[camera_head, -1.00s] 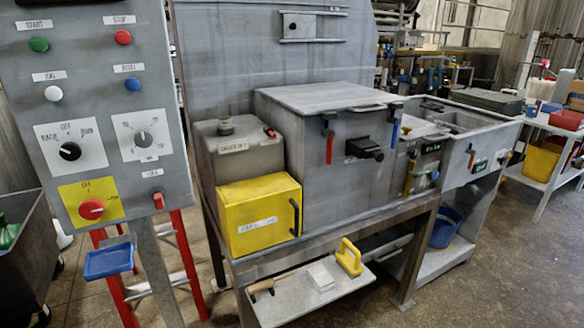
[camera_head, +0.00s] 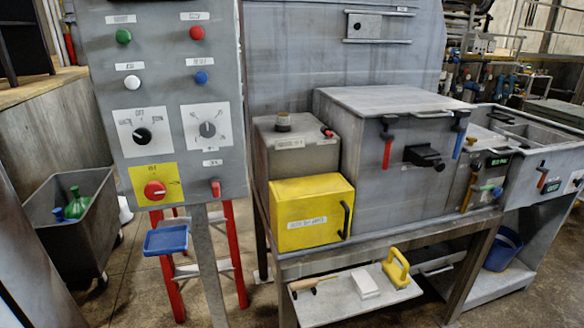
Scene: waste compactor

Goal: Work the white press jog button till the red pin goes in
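The white jog button (camera_head: 132,82) is a small round knob on the left side of the grey control panel (camera_head: 222,120), under a small label. It sits below a green button (camera_head: 124,36) and to the left of a blue button (camera_head: 201,77). A small red lever or pin (camera_head: 216,188) stands at the panel's lower right; a red pin with a dark tip (camera_head: 327,131) shows on top of the grey box (camera_head: 296,148) behind the yellow box. I cannot tell which is the task's red pin. Neither gripper is in view.
A red rotary switch (camera_head: 154,190) is on a yellow plate low on the panel. A blue tray (camera_head: 166,239) juts out below it. The yellow box (camera_head: 308,212) and large grey press box (camera_head: 395,140) stand right of the panel. A wheeled bin (camera_head: 80,215) is at left.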

